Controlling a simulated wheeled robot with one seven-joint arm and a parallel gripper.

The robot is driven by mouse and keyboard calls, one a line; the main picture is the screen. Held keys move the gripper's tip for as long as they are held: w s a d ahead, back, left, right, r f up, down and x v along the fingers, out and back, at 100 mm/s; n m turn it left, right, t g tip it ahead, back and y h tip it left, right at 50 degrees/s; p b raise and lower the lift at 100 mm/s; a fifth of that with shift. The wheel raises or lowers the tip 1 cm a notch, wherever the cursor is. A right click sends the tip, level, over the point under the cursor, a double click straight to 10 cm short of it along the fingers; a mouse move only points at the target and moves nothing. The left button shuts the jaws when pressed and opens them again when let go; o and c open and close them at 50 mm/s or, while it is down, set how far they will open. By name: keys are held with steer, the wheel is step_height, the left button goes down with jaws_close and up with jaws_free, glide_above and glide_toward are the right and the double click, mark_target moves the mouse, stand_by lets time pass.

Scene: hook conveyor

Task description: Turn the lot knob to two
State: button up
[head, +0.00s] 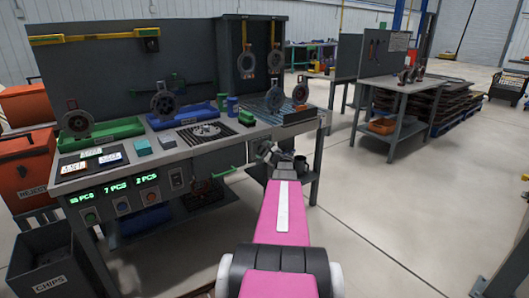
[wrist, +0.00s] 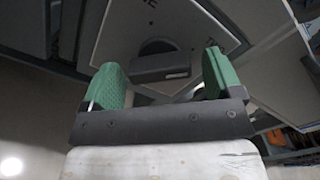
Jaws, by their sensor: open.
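In the wrist view, the dark lot knob (wrist: 160,67) is a thick bar on a round base, lying roughly level across the picture. My gripper (wrist: 163,78) has green fingers spread wide, one beyond each end of the knob, with gaps visible. Whether the fingertips reach around the knob in depth is hard to tell. In the head view, my gripper (head: 238,166) is at the bench's front right, and its fingers are small there.
The workbench holds a green tray (head: 112,130), a blue tray (head: 175,118) and round parts on stands. Its front carries lit green counters (head: 115,188) and buttons. A chips bin (head: 50,265) stands at lower left.

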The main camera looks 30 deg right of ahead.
steer(key=s, duration=1)
steer(key=shift+s+d, duration=0.4)
steer(key=a+f+n+g+y, duration=0.2)
steer(key=a+n+g, duration=0.15)
steer(key=a, duration=0.65)
steer(key=a+f+n+g+y, duration=0.25)
steer(key=a+n, duration=0.25)
steer(key=a, duration=0.4)
steer(key=a+f+n+g+y, duration=0.25)
steer(key=a+n, duration=0.25)
steer(key=a, duration=0.5)
steer(key=s+a+f+n+g+h, duration=0.2)
steer(key=s+a+n+g+h, duration=0.2)
steer(key=s+a+n, duration=0.2)
steer(key=s+a+f+n+g+h, duration=0.3)
steer(key=s+a+n+g+h, duration=0.1)
steer(key=s+a, duration=0.4)
steer(key=a+n+g, duration=0.1)
steer(key=a+n, duration=0.1)
steer(key=shift+s+a+f+n, duration=0.2)
steer(key=shift+s+a+n, duration=0.05)
steer(key=shift+n, duration=0.1)
steer(key=shift+g, duration=0.25)
